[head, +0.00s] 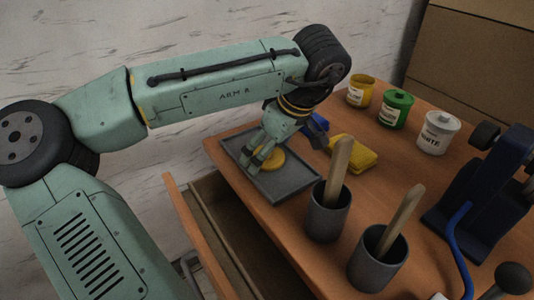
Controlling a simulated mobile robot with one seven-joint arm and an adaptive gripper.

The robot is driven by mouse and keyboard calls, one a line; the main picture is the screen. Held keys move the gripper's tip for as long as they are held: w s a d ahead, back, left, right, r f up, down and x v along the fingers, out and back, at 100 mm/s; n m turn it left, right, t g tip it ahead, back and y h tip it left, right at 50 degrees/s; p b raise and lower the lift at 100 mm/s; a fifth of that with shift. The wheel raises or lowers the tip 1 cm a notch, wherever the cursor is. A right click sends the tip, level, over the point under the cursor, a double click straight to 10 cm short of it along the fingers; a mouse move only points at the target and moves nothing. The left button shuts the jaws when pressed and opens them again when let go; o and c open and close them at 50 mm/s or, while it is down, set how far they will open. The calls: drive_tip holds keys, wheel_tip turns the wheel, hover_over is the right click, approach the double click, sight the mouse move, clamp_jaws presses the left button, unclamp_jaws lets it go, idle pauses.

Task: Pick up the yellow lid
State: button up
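The yellow lid (272,162) is a flat round disc lying on the grey tray (292,187) on the wooden table. My gripper (255,161) points down at the lid, with its fingers over the lid's left part and partly hiding it. I cannot tell whether the fingers touch the lid or how far apart they are. A yellow can (360,93) at the back of the table looks open on top.
A green can (396,110) and a white can (437,134) stand right of the yellow can. A yellow block-like object (352,154) lies beside the tray. Two dark cups (328,215) (377,265) hold wooden sticks in front. A dark blue machine (485,200) stands at right. A drawer (200,235) is open below.

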drive_tip(key=shift+c, duration=0.4)
drive_tip(key=c, duration=0.8)
drive_tip(key=shift+o, duration=0.2)
